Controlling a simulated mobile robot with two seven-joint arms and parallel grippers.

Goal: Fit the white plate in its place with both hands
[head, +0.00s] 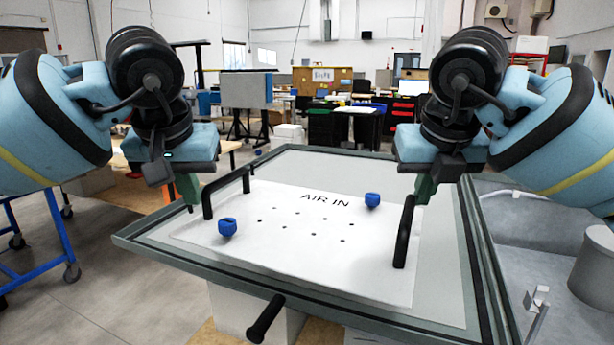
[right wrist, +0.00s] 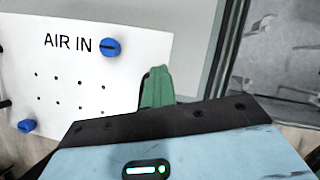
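The white plate (head: 300,262) is marked "AIR IN" and has small holes, two blue knobs and a black handle on each side. It lies within the grey-green frame (head: 160,252); I cannot tell whether it is seated. My left gripper (head: 188,190) is just left of the left handle (head: 208,200). My right gripper (head: 426,190) is close beside the top of the right handle (head: 402,245). The right wrist view shows its green fingers (right wrist: 157,88) by the plate's right edge, with a dark strip beside them. Whether either gripper is open or shut is unclear.
A black handle (head: 265,318) sticks out at the frame's front. A grey cylinder (head: 594,265) stands on a surface to the right. A blue-legged cart (head: 50,250) is at the left. Bare panel (head: 345,165) shows behind the plate.

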